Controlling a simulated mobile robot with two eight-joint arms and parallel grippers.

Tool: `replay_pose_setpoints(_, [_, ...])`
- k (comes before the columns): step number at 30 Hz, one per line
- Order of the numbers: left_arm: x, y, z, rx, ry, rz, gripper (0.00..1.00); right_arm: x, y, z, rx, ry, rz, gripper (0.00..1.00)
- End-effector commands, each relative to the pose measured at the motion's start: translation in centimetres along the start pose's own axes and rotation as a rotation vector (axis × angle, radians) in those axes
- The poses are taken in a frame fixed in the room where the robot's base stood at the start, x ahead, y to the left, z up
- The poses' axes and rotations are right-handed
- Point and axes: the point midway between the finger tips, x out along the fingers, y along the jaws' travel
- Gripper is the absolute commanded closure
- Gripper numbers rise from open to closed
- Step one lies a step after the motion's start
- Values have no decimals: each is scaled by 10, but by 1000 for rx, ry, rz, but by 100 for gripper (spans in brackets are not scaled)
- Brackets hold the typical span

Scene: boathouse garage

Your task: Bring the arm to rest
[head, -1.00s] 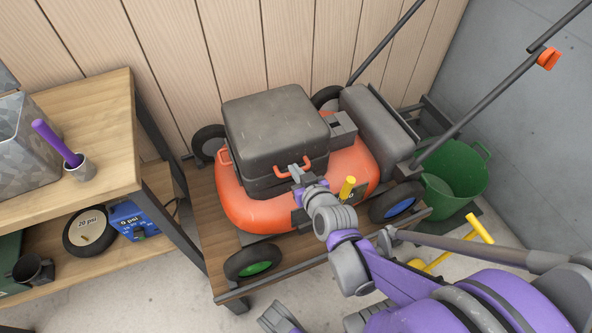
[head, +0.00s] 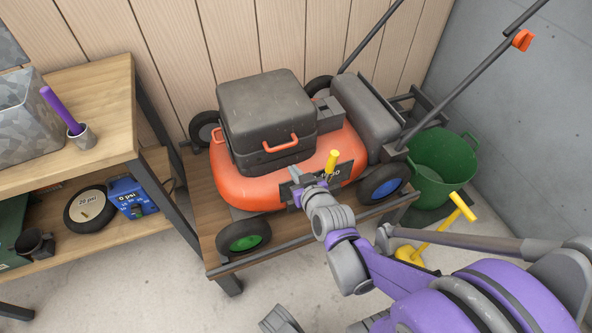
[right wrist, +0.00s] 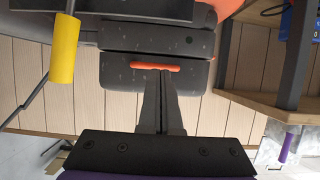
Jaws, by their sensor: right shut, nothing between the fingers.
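My right gripper (head: 297,175) is shut and empty, in front of the orange mower (head: 240,190). It is below and apart from the orange handle (head: 281,143) of the dark grey case on the mower in the head view. In the right wrist view its closed fingers (right wrist: 162,75) point toward the case (right wrist: 200,40), their tips overlapping the lower edge of the orange handle (right wrist: 140,66). My right arm (head: 352,262) reaches in from the lower right. I see no left gripper.
The mower stands on a low wooden platform (head: 208,230). A yellow-gripped lever (head: 332,160) is close beside my right gripper. A green bucket (head: 445,160) and a yellow-handled pump (head: 462,208) are at right. A workbench (head: 105,140) stands at left.

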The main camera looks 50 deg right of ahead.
Motion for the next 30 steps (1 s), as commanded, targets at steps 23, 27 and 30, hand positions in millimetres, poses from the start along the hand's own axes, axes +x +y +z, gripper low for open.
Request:
replay_pose_setpoints(23, [3, 0, 1, 0, -1, 0, 0, -68, -124, 67, -184, -472, -290, 100])
replay_pose_setpoints(27, [3, 0, 1, 0, -1, 0, 0, -112, -140, 87, -276, -633, -336, 100])
replay_pose_setpoints(30, [3, 0, 1, 0, -1, 0, 0, -144, -143, 98, -344, -733, -352, 100])
